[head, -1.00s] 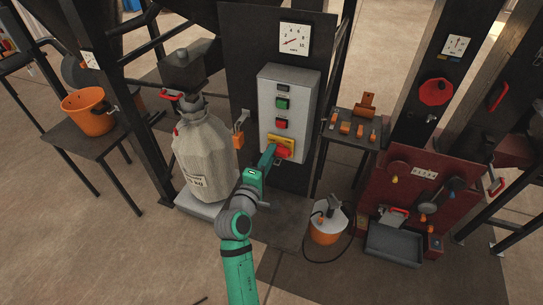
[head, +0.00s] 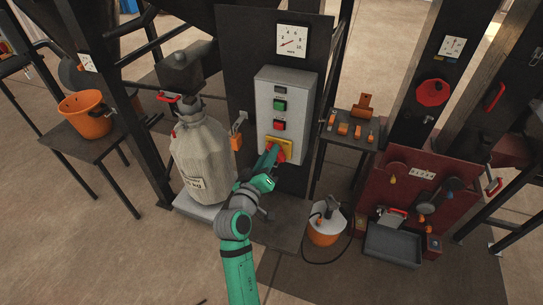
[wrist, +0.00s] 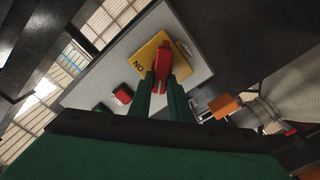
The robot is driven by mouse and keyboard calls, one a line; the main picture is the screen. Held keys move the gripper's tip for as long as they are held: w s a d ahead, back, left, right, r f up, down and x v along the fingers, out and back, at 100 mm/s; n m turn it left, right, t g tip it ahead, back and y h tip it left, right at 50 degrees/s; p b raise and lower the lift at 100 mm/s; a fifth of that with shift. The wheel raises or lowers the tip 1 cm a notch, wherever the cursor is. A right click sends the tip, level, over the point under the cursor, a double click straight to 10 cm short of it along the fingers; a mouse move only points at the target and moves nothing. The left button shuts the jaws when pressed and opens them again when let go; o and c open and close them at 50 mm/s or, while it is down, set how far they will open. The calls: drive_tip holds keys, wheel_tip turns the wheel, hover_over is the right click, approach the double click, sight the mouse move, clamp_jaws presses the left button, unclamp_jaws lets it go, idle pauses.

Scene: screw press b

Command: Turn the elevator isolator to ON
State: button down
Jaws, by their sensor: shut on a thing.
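The elevator isolator is a yellow plate (head: 287,141) with a red handle (head: 282,156), low on the grey control box (head: 291,88). In the wrist view the red handle (wrist: 163,57) stands out from the yellow plate (wrist: 147,50), and the lettering ON shows at the plate's lower left. My gripper (head: 272,154) is at the isolator. In the wrist view my gripper (wrist: 162,82) has its two green fingers on either side of the handle, shut on it. The fingers hide part of the handle. In the head view the gripper hides the plate's lower left part.
A green button (head: 280,105) and a red button (head: 279,125) sit above the isolator. A filled sack (head: 203,158) stands at left, with an orange padlock-like piece (head: 236,142) beside the box. A small table (head: 345,141) with orange items stands at right.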

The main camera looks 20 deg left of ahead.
drive_tip(key=shift+d+r+m, duration=0.1)
drive_tip(key=shift+d+m, duration=0.1)
drive_tip(key=shift+m, duration=1.2)
drive_tip(key=shift+d+r+m, duration=0.1)
drive_tip(key=shift+d+m, duration=0.15)
drive_tip(key=shift+m, duration=1.15)
drive_tip(key=shift+d+m, duration=0.2)
drive_tip(key=shift+m, duration=1.2)
drive_tip(key=shift+w, duration=0.1)
drive_tip(key=c, duration=1.6)
unclamp_jaws()
drive_tip(key=shift+w+d, duration=0.1)
drive_tip(key=shift+d, duration=0.1)
drive_tip(key=shift+c, duration=0.2)
drive_tip(key=shift+s+a, duration=0.2)
drive_tip(key=shift+a, duration=0.05)
